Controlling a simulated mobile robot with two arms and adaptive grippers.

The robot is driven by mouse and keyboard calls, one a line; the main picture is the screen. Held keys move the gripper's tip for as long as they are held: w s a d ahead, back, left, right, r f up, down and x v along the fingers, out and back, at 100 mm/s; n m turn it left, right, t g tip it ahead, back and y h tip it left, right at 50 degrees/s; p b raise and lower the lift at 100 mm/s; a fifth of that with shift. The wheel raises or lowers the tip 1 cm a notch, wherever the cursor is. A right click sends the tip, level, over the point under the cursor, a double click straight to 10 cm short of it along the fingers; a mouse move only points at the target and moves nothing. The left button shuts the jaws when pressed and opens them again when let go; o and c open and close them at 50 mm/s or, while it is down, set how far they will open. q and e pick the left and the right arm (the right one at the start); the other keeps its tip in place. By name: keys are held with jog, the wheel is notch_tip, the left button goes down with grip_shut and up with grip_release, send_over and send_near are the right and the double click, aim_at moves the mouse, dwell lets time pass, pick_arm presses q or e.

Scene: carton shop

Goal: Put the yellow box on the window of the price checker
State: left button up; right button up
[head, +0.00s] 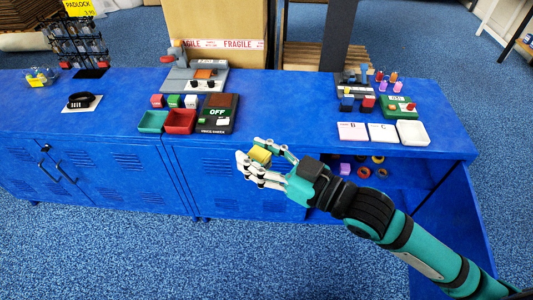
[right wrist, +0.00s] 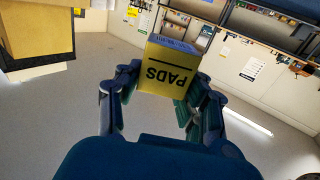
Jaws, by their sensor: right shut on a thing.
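My right gripper (head: 262,168) is shut on the yellow box (head: 260,156) and holds it in the air in front of the blue cabinet's front edge. In the right wrist view the yellow box (right wrist: 168,68) sits between the two fingers, with the word PADS upside down and a blue strip along its top. The price checker (head: 204,127) lies on the cabinet top, behind and left of the gripper. It has a dark reddish-brown window (head: 222,101) at its back and a display reading OFF. The box is apart from it. My left gripper is not in view.
A red tray (head: 180,122) and a teal tray (head: 153,121) stand left of the price checker, with small red, green and white blocks behind them. The blue cabinet top (head: 285,110) is clear right of the checker. Cards and a white dish (head: 413,132) lie farther right.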

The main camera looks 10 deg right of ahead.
aim_at(252, 157)
jog(key=w+a+f+n+g+y, duration=0.1)
jog(key=g, duration=0.1)
jog(key=w+a+f+n+g+y, duration=0.1)
jog(key=w+f+n+g, duration=0.1)
jog(key=shift+a+f+y, duration=0.3)
jog(key=shift+a+y, duration=0.1)
jog(key=shift+s+r+n+g, duration=0.1)
jog(key=shift+n+g, duration=0.3)
jog(key=shift+n, duration=0.1)
jog(key=d+n+g, duration=0.1)
jog(key=d+n+g+y, duration=0.1)
jog(key=g, duration=0.1)
jog(key=shift+s+y, duration=0.1)
jog(key=shift+y, duration=0.2)
jog(key=shift+s+d+n+g, duration=0.25)
jog(key=shift+n+g, duration=0.2)
jog(key=shift+g, duration=0.35)
jog(key=shift+s+d+n+g, duration=0.1)
jog(key=shift+d+n+g, duration=0.1)
jog(key=shift+n+g, duration=0.45)
